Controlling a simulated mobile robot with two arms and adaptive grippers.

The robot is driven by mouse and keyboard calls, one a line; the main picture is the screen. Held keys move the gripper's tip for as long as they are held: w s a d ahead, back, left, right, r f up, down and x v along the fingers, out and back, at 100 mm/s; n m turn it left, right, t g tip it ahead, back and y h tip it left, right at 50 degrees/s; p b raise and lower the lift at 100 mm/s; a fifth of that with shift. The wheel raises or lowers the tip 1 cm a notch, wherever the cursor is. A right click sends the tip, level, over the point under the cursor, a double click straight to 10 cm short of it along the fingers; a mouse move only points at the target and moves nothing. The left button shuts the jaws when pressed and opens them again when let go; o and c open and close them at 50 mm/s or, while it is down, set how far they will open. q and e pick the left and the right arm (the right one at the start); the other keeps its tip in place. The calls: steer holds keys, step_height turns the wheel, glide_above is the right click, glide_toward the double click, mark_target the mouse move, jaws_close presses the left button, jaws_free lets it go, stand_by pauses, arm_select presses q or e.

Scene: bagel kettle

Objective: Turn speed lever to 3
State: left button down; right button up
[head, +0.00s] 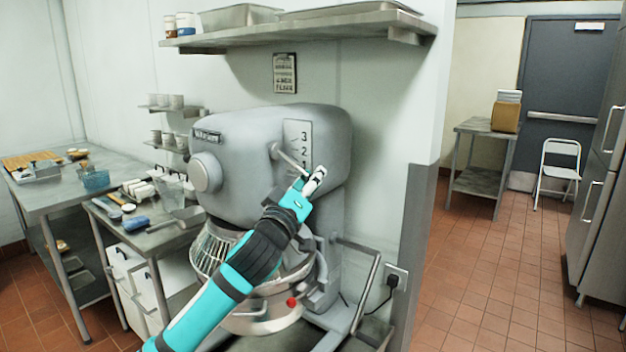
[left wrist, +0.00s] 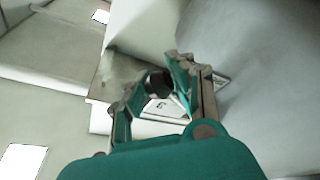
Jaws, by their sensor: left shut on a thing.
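The large grey mixer (head: 235,155) stands against the wall. Its speed lever (head: 289,157) comes out of the mixer's side and slopes down to the right. A white number plate (head: 297,133) behind it shows 3 above 2, with the lower part covered by the lever and my gripper. The lever's outer end is below the 2. My left gripper (head: 313,181) is shut on that end. In the left wrist view, the fingers (left wrist: 155,88) close around the dark round lever end (left wrist: 157,82), with part of the plate behind. My right gripper is not in view.
A wall corner (head: 420,200) stands to the right. A shelf with pans (head: 340,22) hangs above. Steel tables (head: 60,205) stand at left, and open floor (head: 480,270) lies at right.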

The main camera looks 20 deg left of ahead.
arm_select(q)
steer(key=shift+w+r, duration=0.1)
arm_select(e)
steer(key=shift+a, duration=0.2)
arm_select(q)
steer(key=shift+r, duration=0.25)
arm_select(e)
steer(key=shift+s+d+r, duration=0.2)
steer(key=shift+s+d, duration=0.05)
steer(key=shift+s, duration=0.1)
